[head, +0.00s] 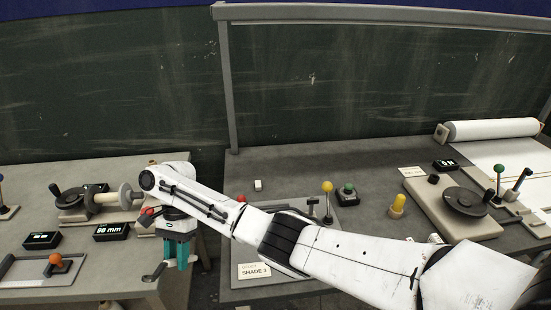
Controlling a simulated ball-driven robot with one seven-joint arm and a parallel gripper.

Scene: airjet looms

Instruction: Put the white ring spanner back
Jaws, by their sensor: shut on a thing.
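My gripper (182,263), with teal fingers, points down at the right edge of the left bench. It is shut on a slim piece with a ring-like end (153,272), which sticks out to the left of the fingers and looks like the ring spanner. The piece looks grey here, and most of it is hidden by the fingers or too small to make out. I cannot tell whether it touches the bench. No place marked for the spanner can be made out.
The left bench (110,180) carries a handwheel unit (75,203), a "98 mm" display (111,232) and an orange-knobbed lever (56,262). My arm crosses the right bench.

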